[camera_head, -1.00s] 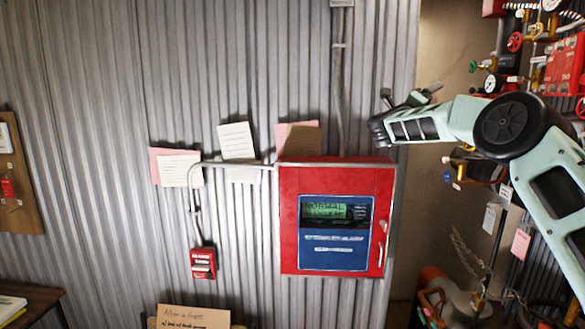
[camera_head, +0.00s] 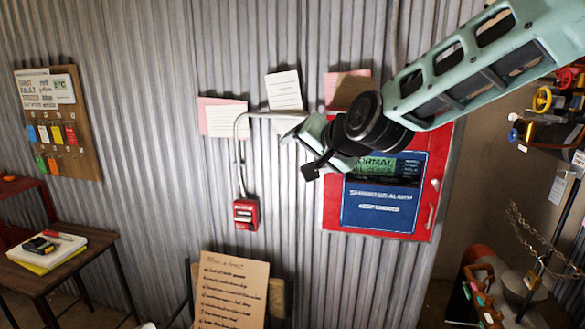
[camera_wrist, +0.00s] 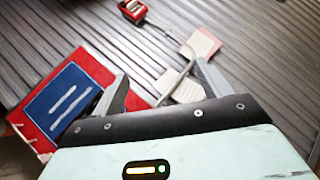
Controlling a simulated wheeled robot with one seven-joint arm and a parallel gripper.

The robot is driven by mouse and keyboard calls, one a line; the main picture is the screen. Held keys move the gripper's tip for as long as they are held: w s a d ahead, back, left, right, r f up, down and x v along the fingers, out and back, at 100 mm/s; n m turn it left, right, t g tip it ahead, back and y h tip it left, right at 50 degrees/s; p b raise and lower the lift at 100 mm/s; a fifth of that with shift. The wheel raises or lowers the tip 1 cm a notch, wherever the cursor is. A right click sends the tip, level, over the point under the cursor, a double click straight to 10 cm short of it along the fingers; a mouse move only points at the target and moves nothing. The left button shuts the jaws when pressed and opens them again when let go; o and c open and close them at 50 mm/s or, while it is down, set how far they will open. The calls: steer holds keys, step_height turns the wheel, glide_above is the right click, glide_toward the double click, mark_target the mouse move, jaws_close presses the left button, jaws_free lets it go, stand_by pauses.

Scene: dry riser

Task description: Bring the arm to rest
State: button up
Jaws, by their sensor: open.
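My gripper (camera_head: 303,152) is raised in front of the corrugated wall, at the left part of the red alarm panel (camera_head: 434,190). It holds nothing. In the wrist view its two grey fingers (camera_wrist: 160,88) stand wide apart, with the panel (camera_wrist: 65,100) behind the left finger. My arm crosses the head view from the upper right and hides the panel's upper part. The panel's display reads "NORMAL" in part.
A small red call point (camera_head: 246,214) hangs on the wall below a conduit. A handwritten board (camera_head: 232,290) stands below it. A side table (camera_head: 60,262) with a notepad is at the left. Pipes, valves and a chain are at the right.

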steer(key=s+d+f+n+g+h+b, duration=0.1)
steer(key=s+f+n+g, duration=0.3)
steer(key=s+f, duration=0.5)
steer(key=s+d+f+n+g+h+b, duration=0.1)
steer(key=s+f+n+g+b, duration=0.3)
steer(key=s, duration=0.9)
steer(key=s+d+f+n+g+h, duration=0.1)
steer(key=s+d+f+h, duration=0.1)
steer(key=s+d+f, duration=0.2)
steer(key=s+d+f+n+g+h, duration=0.1)
steer(key=s+d, duration=0.4)
steer(key=s, duration=0.5)
step_height(320, 180, down, 3)
steer(key=shift+s+d+r+n+g+h, duration=0.1)
steer(key=shift+s+d+n+g+h, duration=0.15)
steer(key=shift+d+n+g+h, duration=0.2)
